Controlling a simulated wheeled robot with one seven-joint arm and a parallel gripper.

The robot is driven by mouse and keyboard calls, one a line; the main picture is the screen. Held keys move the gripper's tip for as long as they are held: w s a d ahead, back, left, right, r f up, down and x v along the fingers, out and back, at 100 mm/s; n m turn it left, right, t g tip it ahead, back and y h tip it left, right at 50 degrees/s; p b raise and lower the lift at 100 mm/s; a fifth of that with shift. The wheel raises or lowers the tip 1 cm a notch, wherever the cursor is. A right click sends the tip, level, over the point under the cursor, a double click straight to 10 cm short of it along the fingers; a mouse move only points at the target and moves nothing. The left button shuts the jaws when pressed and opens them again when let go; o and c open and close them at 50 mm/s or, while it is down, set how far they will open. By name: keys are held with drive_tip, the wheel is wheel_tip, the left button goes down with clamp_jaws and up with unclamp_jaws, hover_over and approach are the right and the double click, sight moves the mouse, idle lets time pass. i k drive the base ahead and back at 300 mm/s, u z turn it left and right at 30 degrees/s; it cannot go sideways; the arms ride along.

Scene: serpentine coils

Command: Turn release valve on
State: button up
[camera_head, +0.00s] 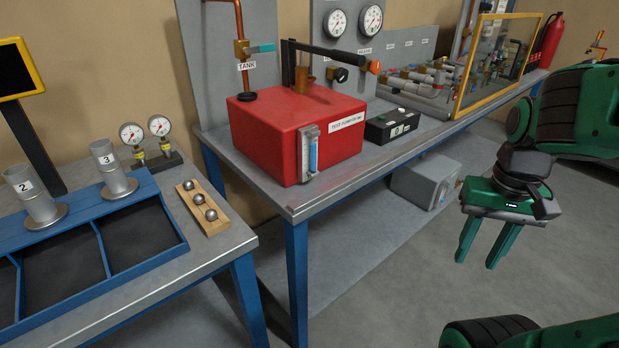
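A red box-shaped test pump (290,125) stands on the grey bench, with a black lever ending in an orange grip (374,67). A small black knob (340,75) shows behind the pump, below the lever. A valve with a teal handle (262,48) sits on the copper pipe at the left, above the label "TANK". No label reading "release" is legible, so I cannot tell which one is the release valve. My green gripper (476,263) hangs in the air right of the bench, fingers down, open and empty, well apart from the pump and valves.
A black box (391,126) stands right of the pump. Two round gauges (371,19) are on the panel. Farther along are pipework, a yellow-framed clear screen (492,66) and a red extinguisher (546,42). A blue tray table (90,213) stands at left. A grey case (424,182) is under the bench.

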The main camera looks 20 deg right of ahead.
sight(375, 67)
drive_tip(key=z, duration=1.7)
drive_tip(key=i, duration=0.6)
drive_tip(key=u, duration=1.3)
